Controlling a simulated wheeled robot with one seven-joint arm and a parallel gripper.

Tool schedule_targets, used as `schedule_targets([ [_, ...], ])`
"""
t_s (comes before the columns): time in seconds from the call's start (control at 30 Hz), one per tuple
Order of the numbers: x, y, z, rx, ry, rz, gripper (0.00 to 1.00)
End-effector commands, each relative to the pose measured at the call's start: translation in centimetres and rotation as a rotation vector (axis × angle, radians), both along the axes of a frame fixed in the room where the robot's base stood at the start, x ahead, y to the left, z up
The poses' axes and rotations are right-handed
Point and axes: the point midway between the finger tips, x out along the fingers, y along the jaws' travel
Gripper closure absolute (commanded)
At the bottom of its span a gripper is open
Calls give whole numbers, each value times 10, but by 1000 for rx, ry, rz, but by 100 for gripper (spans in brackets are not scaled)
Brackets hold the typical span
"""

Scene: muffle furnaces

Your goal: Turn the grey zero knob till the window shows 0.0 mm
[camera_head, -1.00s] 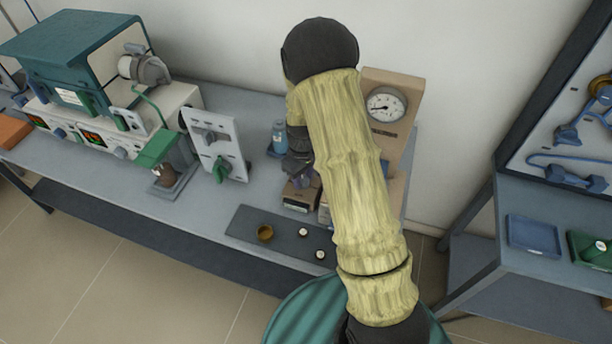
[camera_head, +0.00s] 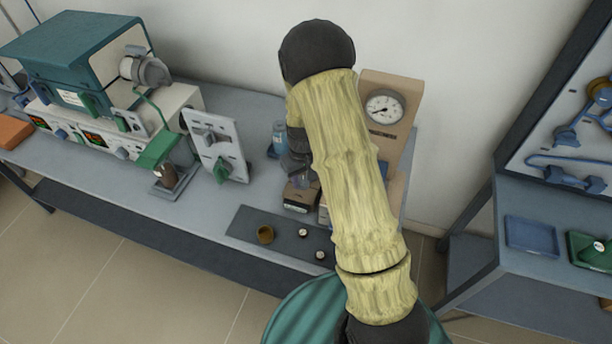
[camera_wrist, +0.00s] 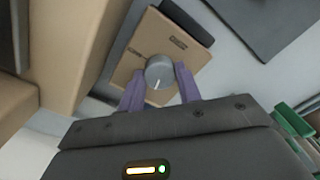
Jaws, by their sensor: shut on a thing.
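In the wrist view the grey zero knob (camera_wrist: 160,70) is round, with a white pointer line towards the lower edge of the picture. It sits on a tan box (camera_wrist: 138,45) with small dark labels. The purple fingers of my gripper (camera_wrist: 160,76) are shut on the knob, one on each side. In the head view my gripper (camera_head: 298,170) is partly hidden by my arm, just above a small box (camera_head: 300,197) with a dark front. I cannot read any window value. A tan stand with a round white dial (camera_head: 384,108) is behind my arm.
A dark mat (camera_head: 250,222) with a brown cup (camera_head: 265,235) and two small round pieces lies in front of the box. The wall is close behind the bench.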

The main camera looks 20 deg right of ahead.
Motion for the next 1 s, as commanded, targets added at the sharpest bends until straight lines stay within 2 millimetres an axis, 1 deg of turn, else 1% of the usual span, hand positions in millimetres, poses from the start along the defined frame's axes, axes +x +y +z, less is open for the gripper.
schedule_targets([
  [0.2,2,1,2,2,-6,-138,89],
  [0.4,2,1,2,2,-7,-218,89],
  [0.87,3,0,2,2,-10,-243,89],
  [0.9,3,0,2,2,-10,-243,62],
  [1.0,3,0,2,1,-8,-243,44],
])
